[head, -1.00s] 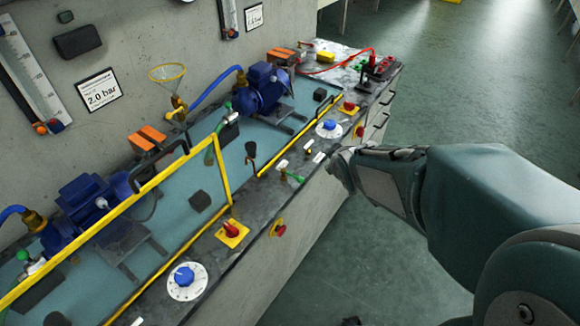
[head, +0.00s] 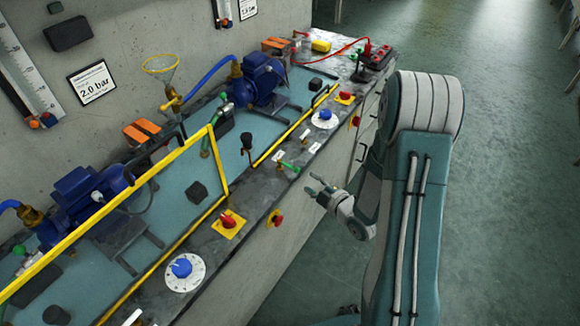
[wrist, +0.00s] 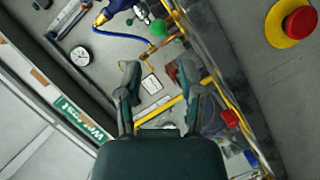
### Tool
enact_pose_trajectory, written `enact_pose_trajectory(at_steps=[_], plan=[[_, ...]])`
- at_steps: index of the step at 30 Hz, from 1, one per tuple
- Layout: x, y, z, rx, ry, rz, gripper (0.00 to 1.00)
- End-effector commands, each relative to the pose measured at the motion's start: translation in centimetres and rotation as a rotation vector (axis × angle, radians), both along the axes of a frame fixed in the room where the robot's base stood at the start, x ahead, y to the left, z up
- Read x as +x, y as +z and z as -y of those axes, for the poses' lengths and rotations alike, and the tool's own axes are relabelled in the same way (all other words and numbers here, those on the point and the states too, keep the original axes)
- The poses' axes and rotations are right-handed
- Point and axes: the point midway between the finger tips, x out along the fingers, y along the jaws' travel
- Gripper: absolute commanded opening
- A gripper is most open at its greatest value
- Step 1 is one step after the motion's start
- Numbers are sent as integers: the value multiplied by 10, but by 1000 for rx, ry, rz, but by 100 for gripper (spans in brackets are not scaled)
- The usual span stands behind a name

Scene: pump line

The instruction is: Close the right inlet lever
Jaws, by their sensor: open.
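A green-handled lever (head: 288,166) sits on the bench's front ledge, near the right pump (head: 258,82). A black-knobbed lever (head: 247,142) stands upright just behind it to the left. Another green lever (head: 22,253) is at the far left, by the left pump (head: 90,190). I cannot tell for certain which one is the right inlet lever. My gripper (head: 314,184) is open and empty, just in front of the ledge, right of and below the green-handled lever and apart from it. In the wrist view, my gripper (wrist: 159,70) has its fingers spread with nothing held between them.
A red knob on a yellow plate (head: 229,223) and blue dials (head: 182,268) line the ledge. Red stop buttons (head: 275,219) stick out of the bench front. A yellow rail (head: 110,213) runs along the left tray. The floor to the right is clear.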

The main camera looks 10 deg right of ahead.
Motion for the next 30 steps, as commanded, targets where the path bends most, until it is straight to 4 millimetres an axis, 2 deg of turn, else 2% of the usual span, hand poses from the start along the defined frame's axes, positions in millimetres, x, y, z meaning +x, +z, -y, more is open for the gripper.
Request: enact_pose_trajectory(at_steps=[5,15,19,24,30], plan=[[15,-3,-8,0,6,5,49],[71,-16,-32,1,4,4,49],[86,-20,-38,0,3,3,49],[96,-22,-42,0,1,3,49],[97,-22,-42,1,0,2,49]])
